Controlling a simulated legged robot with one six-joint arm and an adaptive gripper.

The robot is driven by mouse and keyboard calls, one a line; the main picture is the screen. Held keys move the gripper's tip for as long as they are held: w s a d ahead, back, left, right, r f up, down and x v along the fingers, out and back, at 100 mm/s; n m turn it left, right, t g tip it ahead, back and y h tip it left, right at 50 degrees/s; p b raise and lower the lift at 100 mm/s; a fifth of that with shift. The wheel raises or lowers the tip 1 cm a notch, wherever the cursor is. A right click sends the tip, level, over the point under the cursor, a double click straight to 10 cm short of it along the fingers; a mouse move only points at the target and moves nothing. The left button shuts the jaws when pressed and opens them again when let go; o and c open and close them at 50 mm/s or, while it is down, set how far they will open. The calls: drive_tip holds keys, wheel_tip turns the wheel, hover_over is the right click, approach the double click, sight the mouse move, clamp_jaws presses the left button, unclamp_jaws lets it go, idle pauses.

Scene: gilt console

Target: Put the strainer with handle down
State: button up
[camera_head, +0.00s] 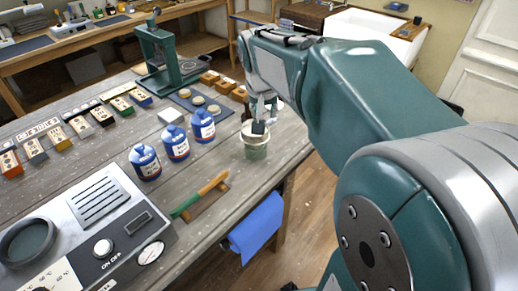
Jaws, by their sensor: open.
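My gripper (259,124) is at the right edge of the workbench (120,210), pointing down at the mouth of a pale green cup-like container (256,152). The container stands upright near the bench edge. The gripper is open, and its dark fingertips overlap the container's rim in the picture. I cannot tell whether they touch it. I cannot clearly make out a strainer with handle; one may be in the container or hidden by the gripper.
Several blue bottles (177,142) stand left of the container. A grey device (80,235) fills the front left. A green press (170,62) stands behind. A blue cloth (257,226) hangs at the bench edge.

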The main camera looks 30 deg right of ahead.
drive_tip(key=s+a+f+n+t+y, duration=0.1)
drive_tip(key=s+a+f+n, duration=0.1)
drive_tip(key=s+a, duration=0.4)
drive_tip(key=s+a+f+n+y, duration=0.1)
drive_tip(key=s+a+n, duration=0.3)
drive_tip(key=s, duration=0.7)
drive_tip(key=a+f, duration=0.1)
drive_tip(key=a, duration=0.1)
drive_tip(key=shift+s+a+t+y, duration=0.3)
drive_tip(key=shift+s+t, duration=0.1)
